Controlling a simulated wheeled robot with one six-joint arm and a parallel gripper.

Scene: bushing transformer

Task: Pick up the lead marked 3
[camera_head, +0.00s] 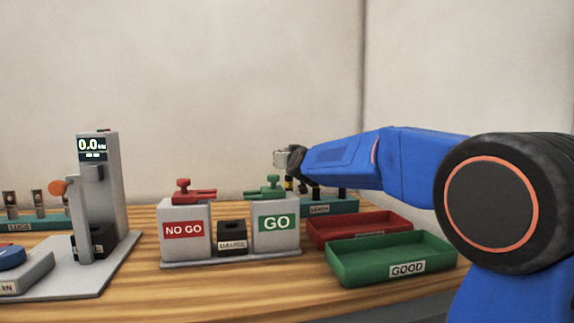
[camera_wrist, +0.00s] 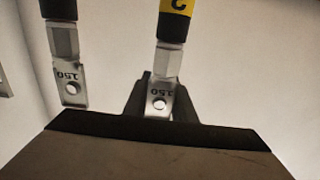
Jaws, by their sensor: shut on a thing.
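In the wrist view a black lead with a yellow band (camera_wrist: 175,6) and a metal lug stamped 150 (camera_wrist: 160,92) sits between the dark fingers of my gripper (camera_wrist: 160,105). The band's digit is cut off by the frame edge, so I cannot read it fully. My gripper is shut on this lead. A second lead (camera_wrist: 67,60), also with a lug stamped 150, hangs to the left, apart from the fingers. In the head view my gripper (camera_head: 292,160) is above the teal leads rack (camera_head: 330,208), with the yellow-banded lead (camera_head: 289,184) under it, small and partly hidden.
A red tray (camera_head: 318,233) and a green GOOD tray (camera_head: 345,272) lie in front of the rack. The NO GO/GO gauge stand (camera_head: 230,264) is to the left. A grey tester reading 0.0 (camera_head: 112,190) and a lugs rack (camera_head: 40,224) stand farther left.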

